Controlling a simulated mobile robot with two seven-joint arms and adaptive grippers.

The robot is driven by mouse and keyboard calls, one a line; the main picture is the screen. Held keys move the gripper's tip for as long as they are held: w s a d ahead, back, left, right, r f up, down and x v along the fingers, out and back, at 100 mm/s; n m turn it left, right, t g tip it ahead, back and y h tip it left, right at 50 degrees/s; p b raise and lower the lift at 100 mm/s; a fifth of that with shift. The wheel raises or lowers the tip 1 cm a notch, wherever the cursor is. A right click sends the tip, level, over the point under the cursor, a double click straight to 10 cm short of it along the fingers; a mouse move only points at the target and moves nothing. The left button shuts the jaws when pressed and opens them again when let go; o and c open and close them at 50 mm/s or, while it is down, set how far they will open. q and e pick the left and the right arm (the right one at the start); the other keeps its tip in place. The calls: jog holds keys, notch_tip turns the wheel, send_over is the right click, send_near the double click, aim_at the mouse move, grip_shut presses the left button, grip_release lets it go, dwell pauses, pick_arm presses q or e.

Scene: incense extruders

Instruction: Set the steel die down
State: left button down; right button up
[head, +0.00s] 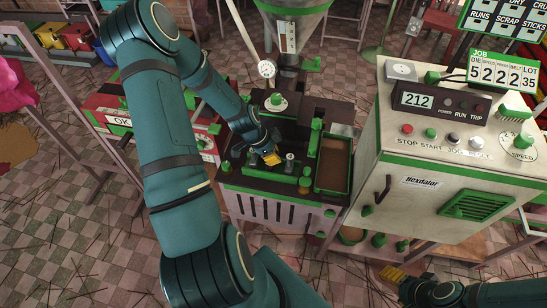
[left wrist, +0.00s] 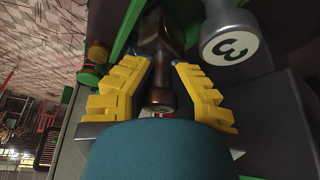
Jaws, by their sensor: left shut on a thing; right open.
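My left gripper (head: 268,156) reaches down over the dark top of the green-trimmed press bench. In the left wrist view its two yellow fingers (left wrist: 164,82) are shut on a dark, brownish metal piece (left wrist: 163,95) with a round knob end and a wider part behind. I cannot tell for sure that this is the steel die, or whether it touches the bench. My right gripper (head: 397,275) is open at the bottom right.
A brown tray with green rim (head: 347,169) lies right of the left gripper. The hopper press (head: 292,35) rises behind. A cream control cabinet (head: 440,155) with readout 212 stands at the right. A red-and-green OK box (head: 112,121) stands at the left.

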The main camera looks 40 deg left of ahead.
pick_arm(q)
jog(key=shift+f, duration=0.7)
jog(key=shift+r, duration=0.1)
jog(key=c, duration=1.1)
grip_release()
jog(key=shift+f, duration=0.2)
jog(key=shift+c, duration=0.2)
jog(key=shift+r, duration=0.15)
